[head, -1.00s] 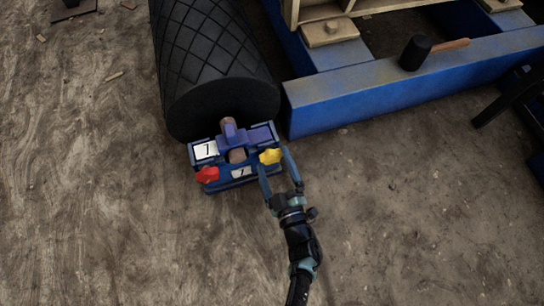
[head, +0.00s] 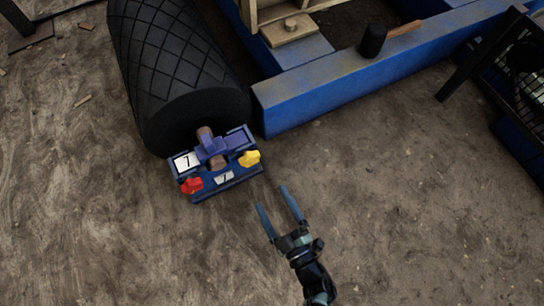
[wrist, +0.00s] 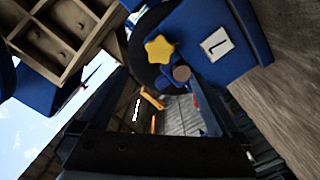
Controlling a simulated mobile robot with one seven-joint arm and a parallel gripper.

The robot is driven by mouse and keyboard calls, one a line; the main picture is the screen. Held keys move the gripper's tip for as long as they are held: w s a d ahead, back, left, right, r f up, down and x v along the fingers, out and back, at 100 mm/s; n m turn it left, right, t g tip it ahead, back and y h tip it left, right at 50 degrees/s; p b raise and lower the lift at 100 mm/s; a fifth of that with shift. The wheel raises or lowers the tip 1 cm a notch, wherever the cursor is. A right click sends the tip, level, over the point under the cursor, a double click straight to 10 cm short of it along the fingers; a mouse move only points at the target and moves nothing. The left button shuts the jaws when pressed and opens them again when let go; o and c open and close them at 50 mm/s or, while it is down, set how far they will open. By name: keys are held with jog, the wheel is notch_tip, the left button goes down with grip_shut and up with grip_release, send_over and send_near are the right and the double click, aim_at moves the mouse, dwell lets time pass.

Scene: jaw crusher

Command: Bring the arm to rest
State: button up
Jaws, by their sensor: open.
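My gripper (head: 280,212) is open and empty over the dirt floor in the head view, its two fingers apart and pointing up and slightly left. It is to the lower right of a blue block (head: 240,170) with a red knob (head: 191,186), a yellow knob (head: 249,158) and white number plates. A clear gap lies between the fingertips and the yellow knob. In the wrist view the yellow star-shaped knob (wrist: 159,49) and part of the blue block (wrist: 228,30) show beyond the open fingers.
A large black patterned roller (head: 178,75) lies behind the block. A blue beam (head: 340,84) with a dark-headed hammer (head: 372,40) on it runs to the upper right. A dark frame (head: 490,55) stands at the right. The dirt floor around my gripper is clear.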

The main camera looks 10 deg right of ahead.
jog(key=w+d+r+m+t+h+p, duration=0.1)
jog(key=w+d+r+t+h+p, duration=0.15)
jog(key=w+r, duration=0.7)
jog(key=w+d+r+m+t+h+p, duration=0.1)
jog(key=w+d+r+m+p, duration=0.2)
jog(key=r, duration=1.1)
jog(key=w+d+r+t+h+p, duration=0.1)
jog(key=w+r+t+h+p, duration=0.1)
jog(key=w+r, duration=0.75)
notch_tip(320, 180, up, 21)
jog(key=m+t+h+p, duration=0.1)
jog(key=m+h+p, duration=0.3)
jog(key=s+a+r+m+t+h+p, duration=0.1)
jog(key=s+a+r+m+p, duration=0.15)
jog(key=r, duration=1.05)
jog(key=s+a+r+m+t+h+p, duration=0.1)
jog(key=s+r+m+p, duration=0.15)
jog(key=r, duration=0.95)
jog(key=s+a+r+n+t+y+p, duration=0.1)
jog(key=s+a+r+y+p, duration=0.25)
jog(key=s+r, duration=0.45)
jog(key=s+a+r+t+y+p, duration=0.15)
jog(key=s+a+r+p, duration=0.25)
jog(key=r, duration=0.8)
notch_tip(320, 180, up, 35)
jog(key=p, duration=3.5)
jog(key=shift+w+d+r+g+y, duration=0.2)
jog(key=shift+w+d+g+y, duration=0.05)
jog(key=shift+w+g+y, duration=0.2)
